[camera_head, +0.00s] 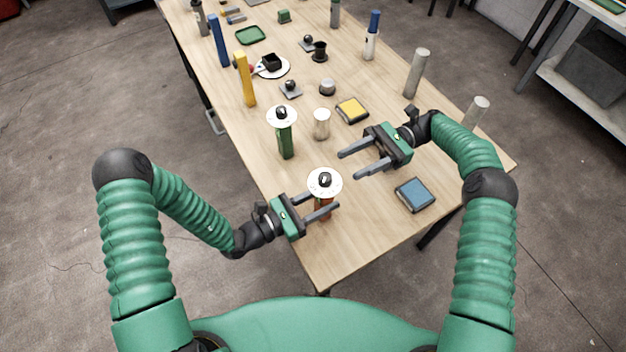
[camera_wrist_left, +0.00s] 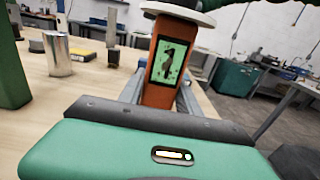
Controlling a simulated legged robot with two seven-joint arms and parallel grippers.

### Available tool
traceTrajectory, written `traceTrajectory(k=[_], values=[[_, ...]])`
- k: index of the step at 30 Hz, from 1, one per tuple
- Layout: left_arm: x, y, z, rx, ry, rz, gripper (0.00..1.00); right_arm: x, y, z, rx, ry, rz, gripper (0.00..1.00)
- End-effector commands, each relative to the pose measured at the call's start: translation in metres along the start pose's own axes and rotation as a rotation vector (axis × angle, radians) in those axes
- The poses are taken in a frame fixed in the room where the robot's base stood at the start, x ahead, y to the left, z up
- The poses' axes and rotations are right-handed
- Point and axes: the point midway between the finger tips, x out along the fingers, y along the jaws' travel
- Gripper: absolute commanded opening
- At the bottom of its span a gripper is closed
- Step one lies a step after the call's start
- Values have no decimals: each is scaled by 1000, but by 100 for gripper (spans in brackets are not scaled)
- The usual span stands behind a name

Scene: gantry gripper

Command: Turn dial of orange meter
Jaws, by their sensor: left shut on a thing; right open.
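The orange meter (camera_wrist_left: 170,66) stands upright near the table's front edge. It has a lit green screen, a white disc on top (camera_head: 313,184) and a black dial (camera_head: 325,179) at the disc's centre. My left gripper (camera_head: 323,203) is shut on the meter's body below the disc; its fingers lie on both sides of the body in the left wrist view (camera_wrist_left: 163,95). In the head view the disc and fingers hide most of the orange body. My right gripper (camera_head: 348,165) is open and empty, to the right of the disc and apart from it.
A green meter (camera_head: 285,142) with a similar disc and dial stands behind. A pale cylinder (camera_head: 321,125), a yellow-topped block (camera_head: 351,110) and a blue-topped block (camera_head: 415,195) stand nearby. Grey posts line the table's right side. Bare wood lies in front of the right gripper.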

Motion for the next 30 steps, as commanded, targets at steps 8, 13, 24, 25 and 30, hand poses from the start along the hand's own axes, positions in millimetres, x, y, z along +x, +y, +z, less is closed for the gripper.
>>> traceTrajectory(k=[8, 13, 24, 25, 30], values=[[0, 1, -1, 1, 2, 2, 0, 54, 2, 1, 7, 3, 7, 50], [0, 1, -1, 1, 2, 2, 0, 93, 1, -1, 7, 5, 5, 50], [0, 1, -1, 1, 2, 2, 0, 116, 1, -2, 7, 7, 3, 50], [0, 1, -1, 1, 2, 2, 0, 116, 1, -2, 7, 7, 3, 50], [0, 1, -1, 1, 2, 2, 0, 116, 1, -2, 7, 7, 3, 36]])
